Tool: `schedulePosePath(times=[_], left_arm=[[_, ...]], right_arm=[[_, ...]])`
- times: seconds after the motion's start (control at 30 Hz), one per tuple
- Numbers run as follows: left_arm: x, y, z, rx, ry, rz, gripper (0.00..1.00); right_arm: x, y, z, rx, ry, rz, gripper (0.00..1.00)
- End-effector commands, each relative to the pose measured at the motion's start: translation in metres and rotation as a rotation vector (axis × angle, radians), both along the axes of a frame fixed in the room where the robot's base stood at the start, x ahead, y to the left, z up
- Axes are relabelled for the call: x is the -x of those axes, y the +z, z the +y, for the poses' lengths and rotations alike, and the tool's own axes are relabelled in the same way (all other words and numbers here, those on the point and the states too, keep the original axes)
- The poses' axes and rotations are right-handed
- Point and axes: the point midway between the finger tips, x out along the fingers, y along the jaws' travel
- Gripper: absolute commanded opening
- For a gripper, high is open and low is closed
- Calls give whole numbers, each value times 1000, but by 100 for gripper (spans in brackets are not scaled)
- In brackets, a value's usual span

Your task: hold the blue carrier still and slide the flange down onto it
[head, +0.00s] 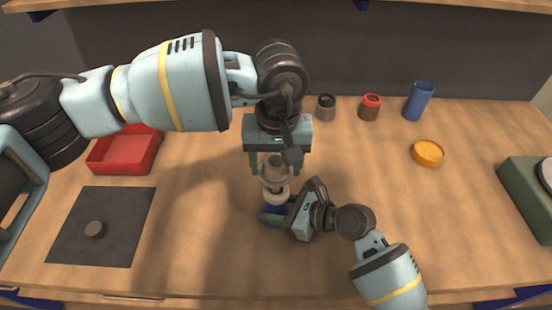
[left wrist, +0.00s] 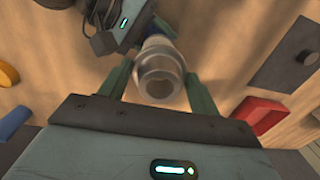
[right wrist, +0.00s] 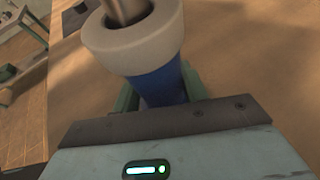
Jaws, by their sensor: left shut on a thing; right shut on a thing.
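The grey metal flange (head: 272,172) is between the fingers of my left gripper (head: 275,168), which is shut on it. In the left wrist view the flange (left wrist: 160,78) shows its round open end between the two green fingers. Below it in the head view is the blue carrier (head: 274,215), with a pale collar (head: 276,194) at its top. My right gripper (head: 276,216) is shut on the carrier from the right. In the right wrist view the carrier (right wrist: 155,86) wears the thick pale collar (right wrist: 135,38), and a metal shaft enters it from above. The contact between flange and collar is unclear.
A red tray (head: 98,163) and a dark mat (head: 75,220) with a small grey knob (head: 94,230) are at left. Two small cups, a blue cylinder (head: 418,102) and an orange dish (head: 427,153) stand at back right. A green box (head: 525,185) is far right.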

Motion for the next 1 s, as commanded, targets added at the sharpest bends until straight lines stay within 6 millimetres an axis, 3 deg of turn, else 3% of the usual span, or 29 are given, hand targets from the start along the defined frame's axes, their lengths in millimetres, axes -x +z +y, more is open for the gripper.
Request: schedulePosePath(times=[1.0], left_arm=[[0,-22,0,0,0,0,32]], right_arm=[[1,-1,0,2,1,2,22]])
